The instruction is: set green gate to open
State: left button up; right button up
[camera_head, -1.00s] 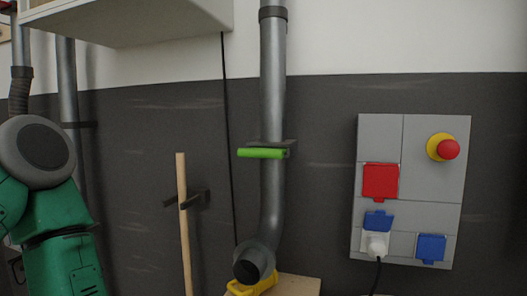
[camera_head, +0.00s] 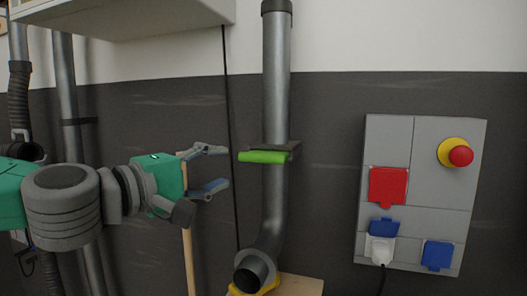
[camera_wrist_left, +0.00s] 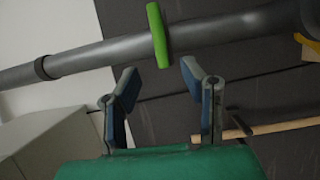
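The green gate (camera_head: 263,157) is a short bright green handle on a dark plate, set across the grey vertical pipe (camera_head: 274,90). In the left wrist view the green gate (camera_wrist_left: 158,35) stands ahead of and between the fingertips, apart from them. My left gripper (camera_head: 222,167) is open and empty, just left of the green handle, with its fingers pointing toward it. In the left wrist view my left gripper (camera_wrist_left: 158,72) shows both fingers spread. My right gripper is in neither view.
A wooden stick (camera_head: 187,250) stands behind my left gripper. A panel (camera_head: 430,160) with a red button (camera_head: 460,156), red and blue sockets is on the right wall. A cabinet (camera_head: 130,25) hangs above. A yellow piece (camera_head: 262,290) lies beneath the pipe's open end.

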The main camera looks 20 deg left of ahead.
aim_at(254, 160)
pick_arm(q)
jog(key=x, duration=1.1)
jog(key=shift+w+d+f, duration=0.1)
jog(key=shift+w+d, duration=0.1)
jog(key=shift+w, duration=0.05)
jog(key=shift+a, duration=0.15)
jog(key=shift+c, duration=0.5)
